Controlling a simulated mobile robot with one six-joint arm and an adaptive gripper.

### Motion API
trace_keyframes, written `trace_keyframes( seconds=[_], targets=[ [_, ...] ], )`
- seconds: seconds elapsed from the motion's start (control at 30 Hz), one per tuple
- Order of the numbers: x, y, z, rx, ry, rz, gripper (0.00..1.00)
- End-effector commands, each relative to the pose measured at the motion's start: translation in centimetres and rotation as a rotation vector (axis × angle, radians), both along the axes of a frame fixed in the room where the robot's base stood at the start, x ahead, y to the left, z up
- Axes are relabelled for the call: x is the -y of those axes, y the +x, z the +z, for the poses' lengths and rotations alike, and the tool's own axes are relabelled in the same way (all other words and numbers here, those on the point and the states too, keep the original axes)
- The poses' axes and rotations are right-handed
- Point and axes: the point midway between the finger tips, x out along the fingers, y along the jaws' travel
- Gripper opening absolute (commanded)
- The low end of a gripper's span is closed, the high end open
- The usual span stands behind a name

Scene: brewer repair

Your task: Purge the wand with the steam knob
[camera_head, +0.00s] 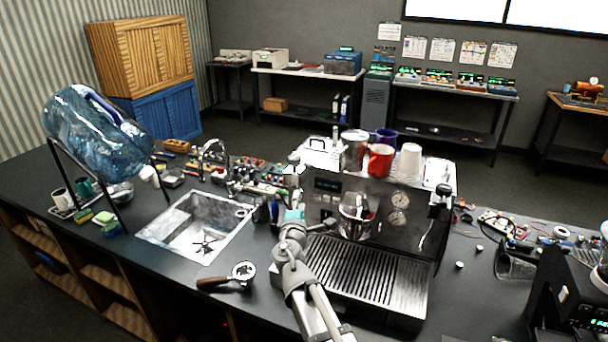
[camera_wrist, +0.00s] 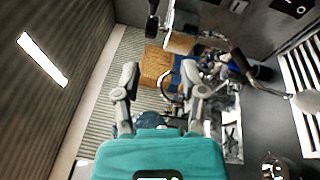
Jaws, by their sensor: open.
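The black espresso machine (camera_head: 375,210) stands on the counter in the head view. A black knob (camera_head: 441,193) sits at its upper right corner; I cannot tell whether it is the steam knob. A thin metal rod (camera_head: 424,238), perhaps the wand, shows at the machine's right side. My gripper (camera_head: 290,178) is in front of the machine's left end, apart from the black knob. In the wrist view my gripper (camera_wrist: 160,82) has its two fingers spread with nothing held between them. A dark knob-like piece (camera_wrist: 152,27) shows beyond the fingers there.
A metal pitcher (camera_head: 357,214) is at the machine's front, above the drip tray (camera_head: 375,270). A portafilter (camera_head: 235,276) lies on the counter left of my arm. The sink (camera_head: 195,225) and water bottle (camera_head: 98,130) are farther left. Cups (camera_head: 380,160) stand on the machine.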

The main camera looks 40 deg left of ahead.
Motion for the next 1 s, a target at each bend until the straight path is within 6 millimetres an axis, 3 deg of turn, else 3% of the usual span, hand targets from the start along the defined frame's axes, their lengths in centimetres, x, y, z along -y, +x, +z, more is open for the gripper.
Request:
trace_keyframes(
  seconds=[0.5,0.77,1.0],
  targets=[
    [-1.5,6.6,-0.1,0.364,-0.486,0.31,0.55],
    [-0.5,9.2,0.5,0.65,-0.649,0.474,0.55],
    [1.5,11.3,1.5,0.962,-0.73,0.593,0.55]
  ],
)
